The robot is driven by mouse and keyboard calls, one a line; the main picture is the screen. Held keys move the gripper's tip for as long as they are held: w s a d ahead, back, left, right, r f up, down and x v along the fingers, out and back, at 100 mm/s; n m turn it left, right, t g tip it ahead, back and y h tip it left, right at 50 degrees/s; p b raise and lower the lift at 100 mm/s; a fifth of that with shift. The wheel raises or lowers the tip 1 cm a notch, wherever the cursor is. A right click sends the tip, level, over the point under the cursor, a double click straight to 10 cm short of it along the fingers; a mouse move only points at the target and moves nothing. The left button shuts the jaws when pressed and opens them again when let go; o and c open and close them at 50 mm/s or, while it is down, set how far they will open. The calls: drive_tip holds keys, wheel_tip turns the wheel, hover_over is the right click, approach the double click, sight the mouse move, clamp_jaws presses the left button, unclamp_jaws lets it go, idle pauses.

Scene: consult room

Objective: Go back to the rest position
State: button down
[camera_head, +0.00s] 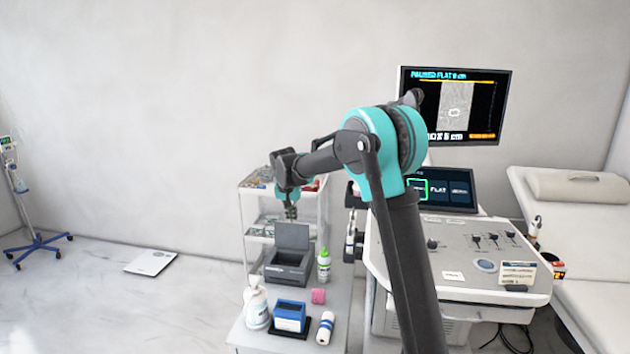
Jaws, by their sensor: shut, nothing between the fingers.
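My gripper (291,212) points down at the end of my teal and dark grey arm, which reaches in from the lower right and bends left. The gripper is small in the head view, and its fingers are shut with nothing held. The gap between gripper and lid is hard to judge.
An ultrasound console (455,290) and an exam couch (585,225) stand right. The left floor is mostly clear.

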drive_tip(key=s+d+f, duration=0.2)
drive_tip(key=s+d, duration=1.7)
drive_tip(key=s+d+f, duration=0.2)
drive_tip(key=s+f, duration=0.1)
drive_tip(key=s, duration=0.4)
drive_tip(key=s+d+f+n, duration=0.1)
drive_tip(key=s+d+f, duration=0.2)
drive_tip(key=s, duration=0.4)
drive_tip(key=s+d+f, duration=0.3)
drive_tip(key=s, duration=0.5)
drive_tip(key=shift+d+f+n+y, duration=0.15)
drive_tip(key=shift+f+n+y, duration=0.15)
drive_tip(key=shift+n, duration=0.1)
